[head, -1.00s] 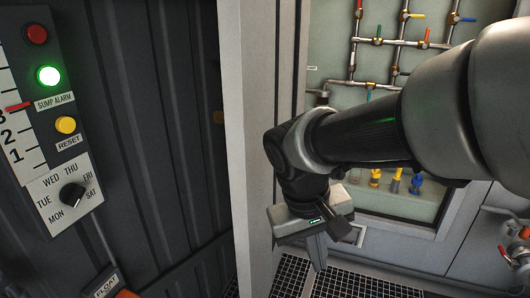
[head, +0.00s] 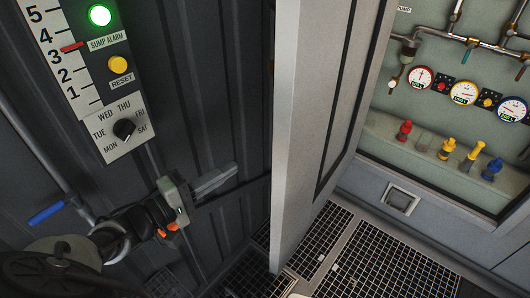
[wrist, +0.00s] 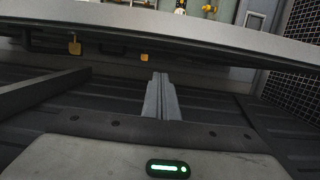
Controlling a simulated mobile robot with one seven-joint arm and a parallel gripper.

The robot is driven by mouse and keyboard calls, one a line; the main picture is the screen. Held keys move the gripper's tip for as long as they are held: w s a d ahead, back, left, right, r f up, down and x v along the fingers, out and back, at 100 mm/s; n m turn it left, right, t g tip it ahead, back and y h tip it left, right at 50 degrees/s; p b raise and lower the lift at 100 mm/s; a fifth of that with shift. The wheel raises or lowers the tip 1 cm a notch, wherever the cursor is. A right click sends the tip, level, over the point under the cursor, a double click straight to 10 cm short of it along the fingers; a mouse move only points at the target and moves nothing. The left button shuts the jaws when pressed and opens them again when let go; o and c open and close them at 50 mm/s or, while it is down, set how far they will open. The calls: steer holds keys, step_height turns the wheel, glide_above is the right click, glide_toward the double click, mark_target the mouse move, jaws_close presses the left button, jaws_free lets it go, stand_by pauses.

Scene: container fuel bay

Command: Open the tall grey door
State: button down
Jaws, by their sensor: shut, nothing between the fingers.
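The tall grey door (head: 298,120) stands in the middle of the head view, swung out with its pale edge toward me and its foot above the floor grating. In the wrist view, a long pale grey edge, apparently the door's (wrist: 200,36), crosses the top. My gripper (head: 232,174) is left of the door, in front of the dark corrugated wall, and apart from the door's edge. In the wrist view its fingers (wrist: 160,92) are together and empty. The door's far side and any handle are hidden in the head view.
A sump alarm panel (head: 120,135) with a dial and gauge strip is on the corrugated wall (head: 215,80) at left. A blue-handled pipe (head: 46,214) is below it. Right of the door are gauges (head: 463,92) and coloured valves (head: 448,146). Grating (head: 350,265) covers the floor.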

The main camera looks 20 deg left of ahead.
steer(key=w+d+b, duration=0.1)
steer(key=w+d, duration=0.6)
steer(key=d, duration=0.1)
steer(key=shift+d, duration=0.4)
